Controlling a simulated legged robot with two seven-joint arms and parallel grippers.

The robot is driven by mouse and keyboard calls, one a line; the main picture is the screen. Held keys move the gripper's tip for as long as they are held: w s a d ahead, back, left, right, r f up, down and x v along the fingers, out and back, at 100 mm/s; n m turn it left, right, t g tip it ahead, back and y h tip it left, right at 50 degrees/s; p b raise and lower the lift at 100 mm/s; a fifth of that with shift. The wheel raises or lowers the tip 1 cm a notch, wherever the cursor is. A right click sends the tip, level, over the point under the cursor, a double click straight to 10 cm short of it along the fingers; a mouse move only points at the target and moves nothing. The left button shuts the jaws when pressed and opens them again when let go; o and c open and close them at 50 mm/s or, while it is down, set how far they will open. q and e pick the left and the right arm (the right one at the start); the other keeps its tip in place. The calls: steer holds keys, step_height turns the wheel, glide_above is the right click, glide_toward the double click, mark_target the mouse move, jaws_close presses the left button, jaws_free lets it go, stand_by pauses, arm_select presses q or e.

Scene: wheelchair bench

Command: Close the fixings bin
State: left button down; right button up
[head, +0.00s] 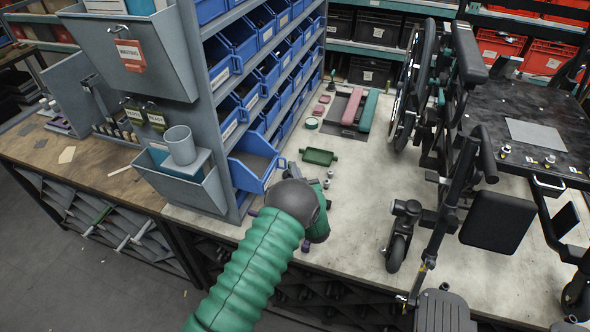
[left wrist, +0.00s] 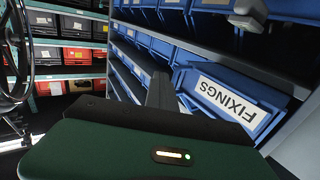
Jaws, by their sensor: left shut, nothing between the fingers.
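The fixings bin (head: 255,160) is a blue bin in the low front part of the rack, sticking out from its row. Its white FIXINGS label (left wrist: 226,99) shows upside down in the left wrist view, at the right. My left gripper (head: 318,195) is just right of the bin's front, low over the bench. The dark, shut finger part (left wrist: 160,92) is in the middle of the left wrist view, left of the label and empty. My arm hides much of the gripper in the head view, and I cannot tell whether it touches the bin. My right gripper is out of view.
The grey rack (head: 217,110) holds several other blue bins in rows above and behind. A green part (head: 320,157) and small pieces lie on the bench (head: 350,215). A wheelchair (head: 440,170) stands to the right. A grey holder with a cup (head: 180,145) hangs at the rack's end.

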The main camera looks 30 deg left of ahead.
arm_select(q)
steer(key=shift+d+r, duration=0.1)
steer(key=shift+d, duration=0.25)
steer(key=c, duration=1.9)
jaws_free()
steer(key=shift+a, duration=0.15)
steer(key=shift+o, duration=0.3)
steer(key=shift+a, duration=0.25)
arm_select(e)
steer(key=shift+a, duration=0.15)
arm_select(q)
steer(key=p+v, duration=0.3)
steer(key=v, duration=1.6)
steer(key=shift+s+d, duration=0.2)
steer(key=shift+d, duration=0.1)
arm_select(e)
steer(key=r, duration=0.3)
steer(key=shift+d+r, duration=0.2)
